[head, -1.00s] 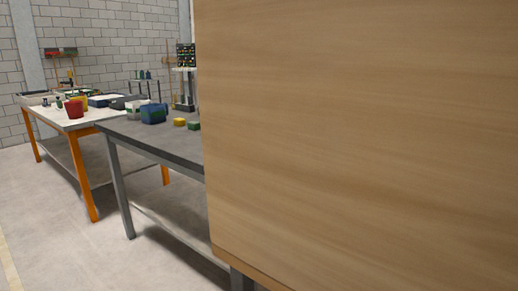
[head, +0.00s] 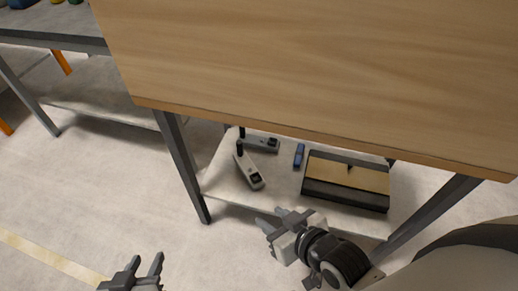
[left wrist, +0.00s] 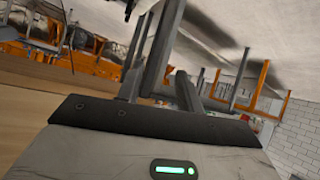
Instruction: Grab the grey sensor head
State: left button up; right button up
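Two grey pieces with black upright stems lie on the lower shelf under the wooden panel in the head view: a front one (head: 249,170) and a back one (head: 262,143). I cannot tell which, if either, is the grey sensor head. My left gripper (head: 148,260) is open and empty over the floor, left of the shelf; its fingers also show in the left wrist view (left wrist: 165,55). My right gripper (head: 271,219) is open and empty, in front of the shelf's front edge, below the grey pieces in the picture.
A dark box with a tan surface (head: 347,173) and a small blue object (head: 299,155) are on the lower shelf (head: 228,182). The wooden panel (head: 300,70) overhangs it, with grey legs (head: 184,165) at the sides. Another grey table (head: 50,40) stands left. Floor in front is clear.

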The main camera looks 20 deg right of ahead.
aim_at(270, 145)
jog(key=u, duration=1.4)
jog(key=i, duration=0.95)
jog(key=u, duration=0.1)
jog(key=k, duration=1.65)
jog(key=z, duration=1.75)
